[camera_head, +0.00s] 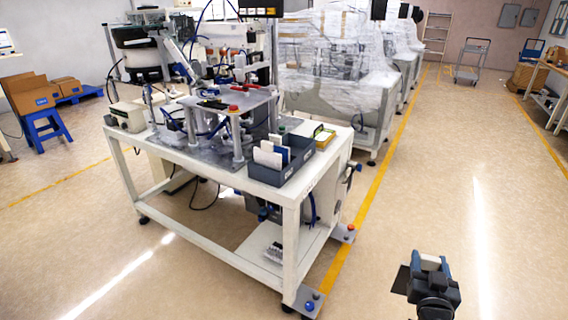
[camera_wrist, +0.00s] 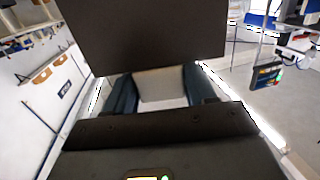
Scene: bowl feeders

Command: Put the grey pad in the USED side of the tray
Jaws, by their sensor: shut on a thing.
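My gripper (camera_head: 430,266) is low at the right in the head view, over open floor and well apart from the table. It is shut on a dark grey pad (camera_head: 402,279), which shows as a thin flat piece at its left. In the wrist view the pad (camera_wrist: 145,35) is a broad dark slab across the top, just beyond the two blue-grey fingers of my gripper (camera_wrist: 160,80). The dark grey-blue tray (camera_head: 276,176) stands on the table's near right corner. White pads and a blue piece stand in it. I cannot read any USED marking.
The white table (camera_head: 215,171) carries a raised fixture plate (camera_head: 228,100) left of the tray. A small yellow-edged item (camera_head: 323,137) lies behind the tray. Plastic-wrapped machines (camera_head: 335,80) stand behind. The floor between my gripper and the table is clear.

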